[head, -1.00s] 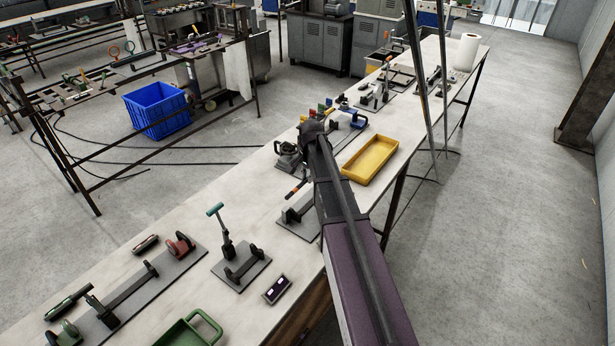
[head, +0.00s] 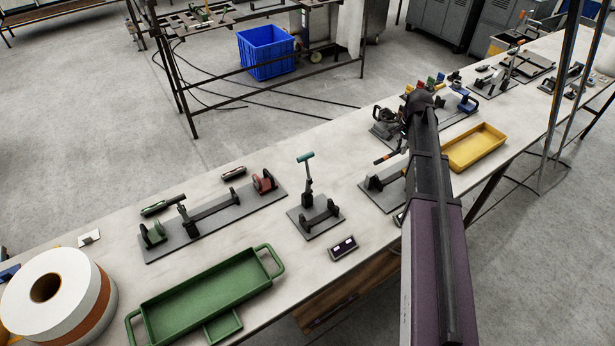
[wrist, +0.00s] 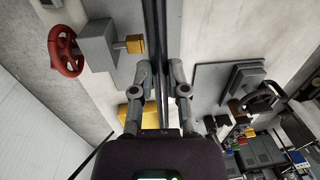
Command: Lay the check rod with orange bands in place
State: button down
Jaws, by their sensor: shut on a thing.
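My gripper (wrist: 162,78) is in the wrist view, its two grey fingers closed in around a long dark rod (wrist: 155,35) that runs up out of the top of the picture. No orange bands show on the part of the rod in view. In the head view my own arm covers the gripper and whatever it holds. A dark stick with an orange section (head: 384,158) shows just left of my arm; I cannot tell whether it is a rod or a lever. A grey two-post stand (head: 385,185) is below it, partly hidden by my arm.
A stand with a teal-topped lever (head: 316,216), a long stand with red and green parts (head: 213,215), a green tray (head: 205,295) and a white roll (head: 50,300) are on the bench left of my arm. A yellow tray (head: 475,148) is to the right. A handwheel (wrist: 66,52) is near my gripper.

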jog(key=shift+f+b, duration=2.4)
jog(key=shift+f, duration=0.15)
jog(key=shift+a, duration=0.1)
